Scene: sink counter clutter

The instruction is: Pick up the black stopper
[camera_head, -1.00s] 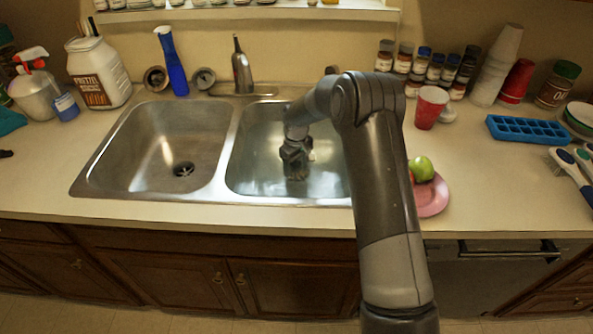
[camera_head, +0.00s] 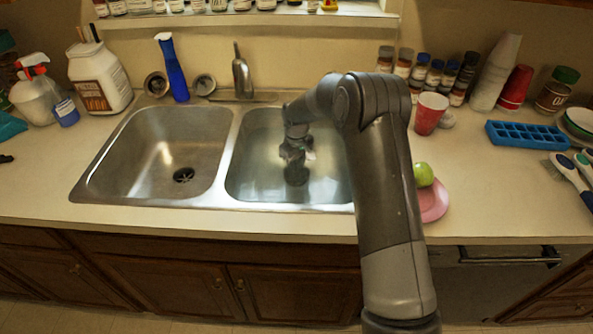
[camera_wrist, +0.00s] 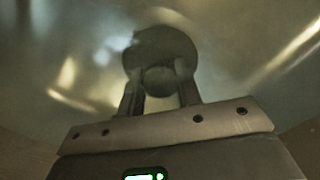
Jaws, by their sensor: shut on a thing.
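The black stopper (camera_wrist: 160,45) shows in the wrist view as a dark round disc with a rounded knob. My gripper (camera_wrist: 159,74) has one finger on each side of the knob and is shut on it. In the head view, my gripper (camera_head: 294,155) is inside the right sink basin (camera_head: 330,188), pointing down. A dark round shape (camera_head: 297,174) lies just below it. I cannot tell there whether this is the stopper, the drain or a shadow.
The left basin (camera_head: 150,150) is empty, with an open drain (camera_head: 183,175). The faucet (camera_head: 241,75) stands behind the sink. A pink plate (camera_head: 435,203) with a green fruit (camera_head: 423,174) and a red cup (camera_head: 430,113) are to the right of my arm.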

